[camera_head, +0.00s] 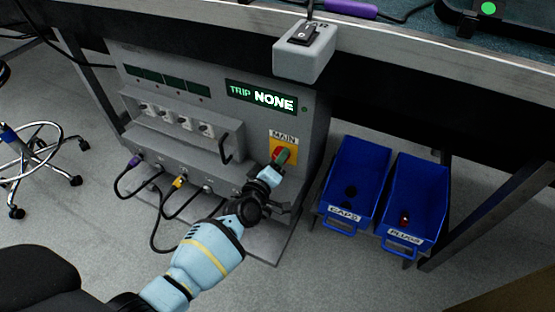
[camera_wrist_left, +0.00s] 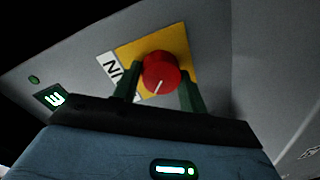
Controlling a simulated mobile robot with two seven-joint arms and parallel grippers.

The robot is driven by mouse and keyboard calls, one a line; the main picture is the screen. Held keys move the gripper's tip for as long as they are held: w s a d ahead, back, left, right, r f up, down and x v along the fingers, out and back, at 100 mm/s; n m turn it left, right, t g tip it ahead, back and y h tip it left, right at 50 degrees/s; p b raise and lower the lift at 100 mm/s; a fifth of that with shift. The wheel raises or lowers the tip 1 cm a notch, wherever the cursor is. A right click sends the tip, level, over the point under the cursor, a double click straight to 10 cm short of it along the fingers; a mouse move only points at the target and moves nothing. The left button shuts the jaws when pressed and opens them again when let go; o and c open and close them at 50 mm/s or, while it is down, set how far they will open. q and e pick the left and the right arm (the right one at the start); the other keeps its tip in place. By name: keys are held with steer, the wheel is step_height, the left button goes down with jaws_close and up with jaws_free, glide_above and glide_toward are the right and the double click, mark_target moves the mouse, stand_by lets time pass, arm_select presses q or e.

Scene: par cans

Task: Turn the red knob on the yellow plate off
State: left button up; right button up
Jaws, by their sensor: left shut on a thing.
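The red knob (camera_wrist_left: 161,72) sits on the yellow plate (camera_wrist_left: 178,42) on the front of a grey cabinet. A white line shows on the knob's face, pointing toward the lower left in the left wrist view. In the head view the yellow plate (camera_head: 291,147) is under a MAIN label, and the knob is mostly covered by my gripper. My left gripper (camera_wrist_left: 160,95) has its two dark green fingers on either side of the knob and is shut on it. It also shows in the head view (camera_head: 279,160). My right gripper is in neither view.
The grey cabinet (camera_head: 235,125) has a lit display (camera_head: 262,97) reading TRIP NONE, a black handle (camera_head: 231,142) and several plugged cables. A grey switch box (camera_head: 305,55) hangs above at the bench edge. Blue bins labelled CAPS (camera_head: 345,216) and PLUGS (camera_head: 405,238) stand at the right.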

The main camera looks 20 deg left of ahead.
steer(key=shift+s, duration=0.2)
arm_select(q)
steer(key=o, duration=1)
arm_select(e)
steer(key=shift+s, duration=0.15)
arm_select(q)
steer(key=s+p, duration=0.1)
steer(key=s, duration=0.1)
steer(key=s+p, duration=0.1)
steer(key=s, duration=0.2)
steer(key=s+p, duration=0.1)
steer(key=s, duration=0.1)
steer(key=shift+s+a+r+p, duration=0.15)
steer(key=shift+s+r+p, duration=0.15)
steer(key=shift+s, duration=0.1)
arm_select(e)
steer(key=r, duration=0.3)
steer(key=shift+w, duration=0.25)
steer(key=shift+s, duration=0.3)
